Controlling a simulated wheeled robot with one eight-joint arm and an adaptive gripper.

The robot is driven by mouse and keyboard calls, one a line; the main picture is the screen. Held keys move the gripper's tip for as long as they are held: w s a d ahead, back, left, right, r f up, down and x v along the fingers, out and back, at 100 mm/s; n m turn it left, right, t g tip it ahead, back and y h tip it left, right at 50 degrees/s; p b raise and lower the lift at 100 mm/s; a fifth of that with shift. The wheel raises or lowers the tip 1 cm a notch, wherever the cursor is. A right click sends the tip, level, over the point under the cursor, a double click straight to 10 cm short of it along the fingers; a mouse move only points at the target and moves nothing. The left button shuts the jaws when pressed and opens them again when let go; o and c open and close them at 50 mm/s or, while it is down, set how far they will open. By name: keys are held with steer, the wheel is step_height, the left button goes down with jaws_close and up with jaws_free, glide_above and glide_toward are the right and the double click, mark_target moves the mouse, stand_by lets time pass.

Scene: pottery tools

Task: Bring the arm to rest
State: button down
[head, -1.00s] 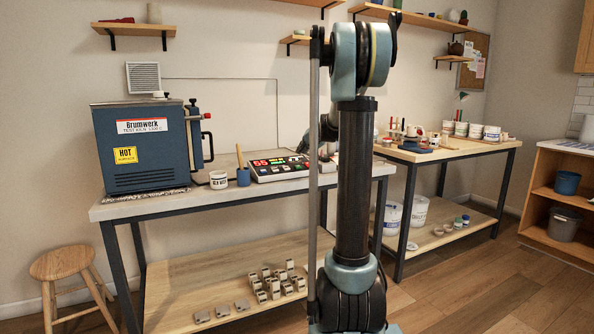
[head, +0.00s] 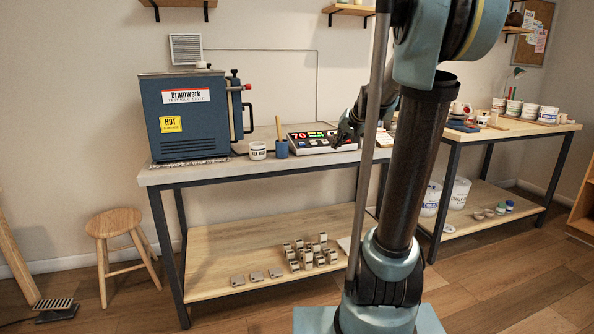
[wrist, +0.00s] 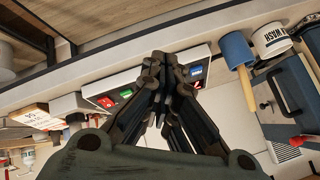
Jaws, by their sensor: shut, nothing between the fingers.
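My gripper (head: 343,138) hangs beside my arm column in the head view, above the right part of the bench, partly behind my arm. In the wrist view my gripper (wrist: 163,68) has its dark fingers drawn together with nothing between them. The controller box (head: 318,140), with a lit red and green display, is close to it in the head view. In the wrist view the controller (wrist: 120,98) lies behind the fingers. Whether the fingertips touch it I cannot tell, but they look apart from it.
A blue kiln (head: 192,115) with a "HOT" label stands on the left of the bench (head: 215,172). A white cup (head: 257,151) and a blue cup (head: 281,149) with a wooden handle stand between kiln and controller. A stool (head: 117,228) stands at left. A second table (head: 497,131) holds several pots.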

steer(key=s+d+f+g+h, duration=0.1)
steer(key=s+f, duration=0.5)
steer(key=s, duration=0.6)
steer(key=s+d+f+n+g+h, duration=0.1)
steer(key=s+f+g, duration=0.2)
steer(key=s+f, duration=0.4)
steer(key=s+d+f+n+g+h, duration=0.1)
steer(key=s+f, duration=0.6)
steer(key=s, duration=1.1)
steer(key=shift+s+g+h, duration=0.25)
steer(key=shift+g+h, duration=0.15)
steer(key=shift+h, duration=0.2)
steer(key=shift+d, duration=0.1)
steer(key=shift+w+f, duration=0.2)
steer(key=shift+w, duration=0.25)
stand_by(2.8)
